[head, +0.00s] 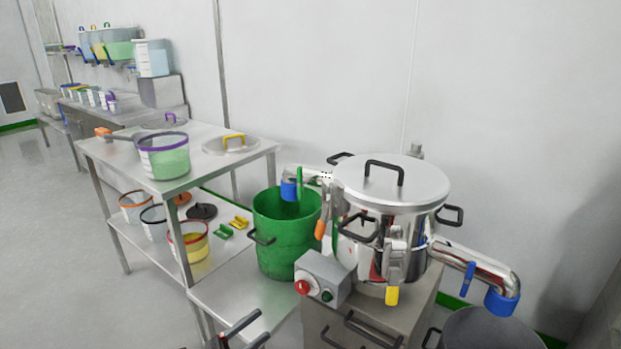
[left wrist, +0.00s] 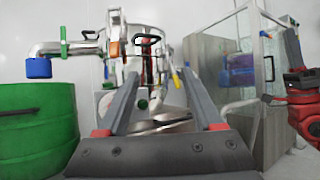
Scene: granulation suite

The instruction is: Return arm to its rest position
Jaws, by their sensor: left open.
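My left gripper (head: 262,325) shows at the bottom edge of the head view, its two dark fingers apart with nothing between them. It is low in front of the steel machine with the lidded vessel (head: 392,183) and the green bucket (head: 285,243), touching neither. In the left wrist view its fingers (left wrist: 162,78) are spread and point toward the machine. The green bucket stands at the left there (left wrist: 38,128). Most of my left arm is out of the head view.
A control box (head: 323,277) with red and green buttons is on the machine's front. A steel outlet pipe (head: 475,266) juts right above a grey drum (head: 490,329). A two-level steel table (head: 115,154) with buckets stands at left. Open floor lies front left.

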